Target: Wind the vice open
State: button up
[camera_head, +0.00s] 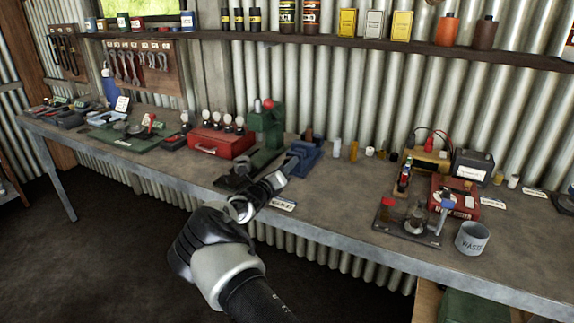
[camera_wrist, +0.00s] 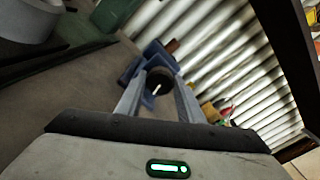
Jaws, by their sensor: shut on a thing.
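The blue vice (camera_head: 305,158) stands near the front edge of the workbench, right of the green press. It also shows in the wrist view (camera_wrist: 152,52), just beyond my fingers. My gripper (camera_head: 281,181) reaches up to the vice's front side. In the wrist view my gripper (camera_wrist: 158,88) has one finger on each side of a dark round part (camera_wrist: 160,76) at the vice's front, apparently its handle hub, and is shut on it. A short pale bar shows in front of that part. The jaw gap of the vice is too small and partly hidden to judge.
Left of the vice stand a green press (camera_head: 266,122) with a red knob and a red case (camera_head: 218,143) with several gauges. A white label (camera_head: 283,204) lies at the bench edge.

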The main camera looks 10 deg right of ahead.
dwell(0.4)
jog(key=o, duration=1.1)
jog(key=shift+c, duration=0.2)
jog(key=shift+s+a, duration=0.1)
jog(key=p+v, duration=0.1)
jog(key=v, duration=1.6)
jog(key=shift+r, duration=0.1)
jog(key=s+d+r+m+g+y+p, duration=0.1)
jog(key=s+d+r+m+g+p, duration=0.1)
jog(key=s+d+r+m+g, duration=0.55)
jog(key=s+d+r+m+g+p, duration=0.3)
jog(key=s+d+m+g, duration=0.1)
jog(key=s+d+m, duration=0.7)
jog(key=s+a+r+m+t+y+p, duration=0.1)
jog(key=s+a+r+m+y+p, duration=0.2)
jog(key=s+r+m, duration=0.6)
jog(key=s+a+r+m+t+y+p, duration=0.1)
jog(key=s+a+r+m+y+p, duration=0.2)
jog(key=s+r+m, duration=0.6)
jog(key=s+a+y, duration=0.2)
jog(key=s+y, duration=0.1)
jog(key=s, duration=0.2)
jog(key=shift+a+y, duration=0.25)
jog(key=shift+y, duration=0.05)
